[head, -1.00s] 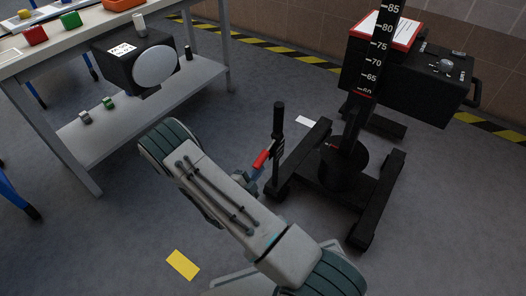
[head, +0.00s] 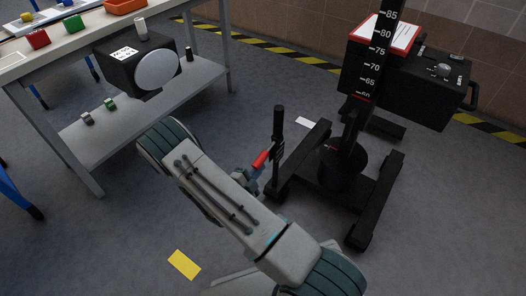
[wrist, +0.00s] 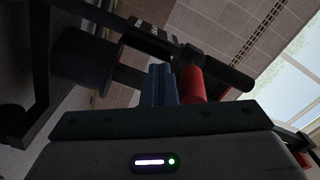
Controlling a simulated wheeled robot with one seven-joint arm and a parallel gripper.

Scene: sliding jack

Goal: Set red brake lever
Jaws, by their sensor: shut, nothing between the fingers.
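The red brake lever (head: 260,160) sticks out low beside the upright black handle post (head: 278,125) of the black jack (head: 343,165). In the wrist view the red lever (wrist: 192,84) stands just right of my gripper's blue-grey fingers. My gripper (wrist: 160,84) is shut and empty, close beside the lever; I cannot tell whether they touch. In the head view my gripper (head: 247,178) is partly hidden behind my arm, just below the lever. The jack's base and scaled mast stand to the right.
A workbench (head: 75,36) with coloured blocks stands at the left. A black case (head: 420,85) with a red clipboard stands behind the jack. A yellow floor marker (head: 184,264) lies at the front. The grey floor between bench and jack is clear.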

